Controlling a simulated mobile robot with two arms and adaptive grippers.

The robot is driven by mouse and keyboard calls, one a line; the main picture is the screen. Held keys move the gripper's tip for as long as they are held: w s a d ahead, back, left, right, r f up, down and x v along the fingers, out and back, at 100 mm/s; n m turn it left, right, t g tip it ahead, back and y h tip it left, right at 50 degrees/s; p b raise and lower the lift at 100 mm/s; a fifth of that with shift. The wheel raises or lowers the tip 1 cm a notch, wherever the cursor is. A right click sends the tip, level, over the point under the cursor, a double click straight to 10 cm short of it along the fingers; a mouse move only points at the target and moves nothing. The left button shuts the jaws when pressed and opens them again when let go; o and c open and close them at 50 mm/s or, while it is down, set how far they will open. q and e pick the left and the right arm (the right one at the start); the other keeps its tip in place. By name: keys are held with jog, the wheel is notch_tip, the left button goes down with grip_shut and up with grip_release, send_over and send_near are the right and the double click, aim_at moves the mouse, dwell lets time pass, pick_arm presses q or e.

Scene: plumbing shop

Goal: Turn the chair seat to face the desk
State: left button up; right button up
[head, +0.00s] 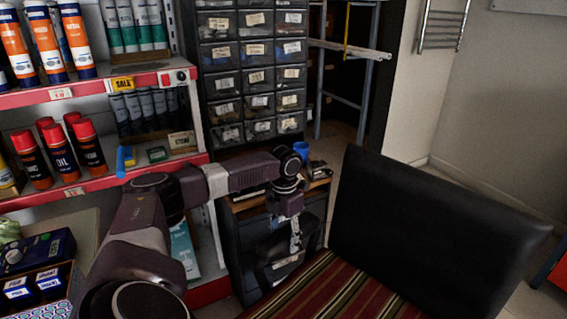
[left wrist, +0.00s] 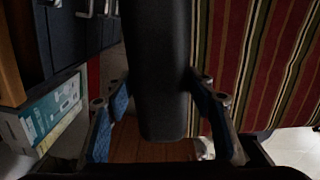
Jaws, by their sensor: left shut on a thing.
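The chair has a tall black backrest (head: 430,225) and a striped seat (head: 335,292) in red, green and cream. The backrest is on the right in the head view, and the seat is at the bottom centre. The seat also fills the right of the left wrist view (left wrist: 265,60). My left gripper (head: 294,240) is beside the seat. In the left wrist view its fingers (left wrist: 160,105) are shut on a black armrest (left wrist: 158,70), one on each side. A wood-topped dark desk or cabinet (head: 243,204) stands just behind it. My right gripper is out of view.
Shelves with red edges (head: 120,86) hold tubes and spray cans (head: 58,150) on the left. A block of small parts drawers (head: 254,75) stands at the back. A box (left wrist: 48,112) lies low at left in the left wrist view. Floor shows at the back right.

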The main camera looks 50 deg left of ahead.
pick_arm(q)
jog(key=shift+a+r, duration=0.1)
jog(key=shift+a, duration=0.15)
dwell(0.3)
jog(key=o, duration=1.6)
jog(key=shift+c, duration=0.2)
jog(key=shift+o, duration=0.6)
jog(key=shift+d, duration=0.1)
notch_tip(320, 180, up, 12)
